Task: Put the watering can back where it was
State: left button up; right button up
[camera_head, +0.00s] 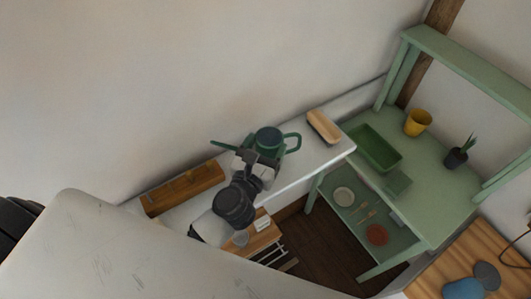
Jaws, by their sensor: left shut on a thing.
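The green watering can (269,139) is at the white shelf along the wall, with its spout to the left and its handle to the right. My left gripper (260,160) is at the near side of the can and shut on it. The gripper and wrist hide the can's lower part, so I cannot tell whether its base touches the shelf (312,163). My right gripper is not in view.
A wooden box (184,190) stands left on the shelf and a wooden block (324,126) right. A green potting bench (437,188) holds a green tray (375,148), a yellow pot (417,122) and a potted plant (459,152). A large pale surface fills the lower left.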

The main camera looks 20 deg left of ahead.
pick_arm(q)
notch_tip(320, 180, down, 2)
jog(key=shift+f+b, duration=0.2)
jog(key=shift+b, duration=0.2)
jog(key=shift+d, duration=0.1)
jog(key=shift+f, duration=0.2)
jog(key=o, duration=1.2)
jog(key=shift+c, duration=0.2)
jog(key=shift+r, duration=0.1)
